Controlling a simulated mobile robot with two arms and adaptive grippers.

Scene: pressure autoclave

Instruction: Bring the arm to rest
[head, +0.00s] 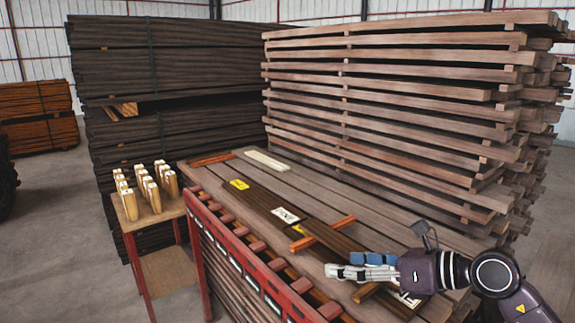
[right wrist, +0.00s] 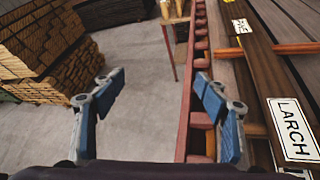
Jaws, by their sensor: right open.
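My right gripper (head: 332,271) comes in from the lower right in the head view, over the front part of the plank stack, near its red rail. In the right wrist view its two blue-padded fingers (right wrist: 159,80) are spread apart with nothing between them. Beyond them are the concrete floor and the red rail. My left arm and gripper are not in the head view.
Dark boards (head: 320,233) with labels lie on the plank stack (head: 375,205); one label reads LARCH (right wrist: 293,128). A red rail (head: 240,250) edges the stack. A small stand (head: 125,222) holds several upright wooden blocks. Tall timber piles (head: 400,100) stand behind.

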